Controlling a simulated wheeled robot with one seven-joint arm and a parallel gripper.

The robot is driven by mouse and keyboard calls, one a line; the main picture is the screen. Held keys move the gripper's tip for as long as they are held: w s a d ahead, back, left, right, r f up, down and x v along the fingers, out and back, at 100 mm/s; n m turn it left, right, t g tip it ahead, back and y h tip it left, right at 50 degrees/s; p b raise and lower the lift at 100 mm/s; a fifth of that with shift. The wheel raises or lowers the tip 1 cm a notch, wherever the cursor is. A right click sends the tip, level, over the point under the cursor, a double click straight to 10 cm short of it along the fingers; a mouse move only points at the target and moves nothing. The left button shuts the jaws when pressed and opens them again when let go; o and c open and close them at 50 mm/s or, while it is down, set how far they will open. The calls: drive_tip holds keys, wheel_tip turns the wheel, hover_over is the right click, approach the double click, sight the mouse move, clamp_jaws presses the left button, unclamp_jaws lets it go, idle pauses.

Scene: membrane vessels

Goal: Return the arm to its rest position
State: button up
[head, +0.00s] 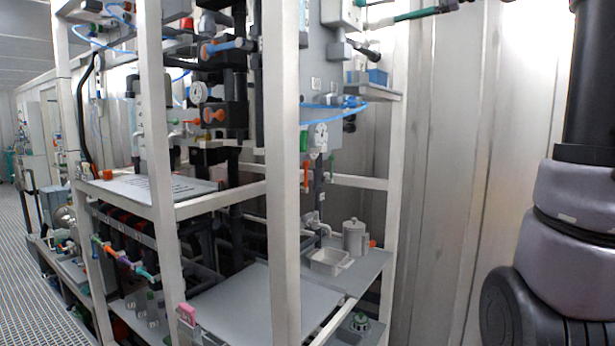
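My arm (575,220) shows at the right edge of the head view, with dark and grey-mauve links running up and down the frame. Its upper part leaves the top of the picture. My gripper is not in the picture, so I cannot see whether it is open or shut, or whether it holds anything. The visible links stand in front of the pale wall panels and to the right of the rack, apart from it in the picture.
A white-framed rack (284,180) with pipes, valves and blue tubing fills the left and middle. Its shelf holds a white tray (329,262) and a lidded grey container (354,238). Pale wall panels (450,170) stand behind. Open grated floor (35,290) lies far left.

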drive_tip(key=s+f+n+g+h, duration=0.1)
drive_tip(key=s+f+h, duration=0.2)
drive_tip(key=s+f, duration=0.4)
drive_tip(key=s+a+f+n+g+h, duration=0.1)
drive_tip(key=s+f+h, duration=0.3)
drive_tip(key=f, duration=1.3)
drive_tip(key=s+a+f+n+g+h, duration=0.1)
drive_tip(key=s+f+h, duration=0.3)
drive_tip(key=s+f, duration=0.7)
drive_tip(key=shift+s+f+n, duration=0.35)
drive_tip(key=shift+f+n, duration=0.05)
drive_tip(key=shift+f, duration=0.1)
drive_tip(key=shift+a, duration=0.1)
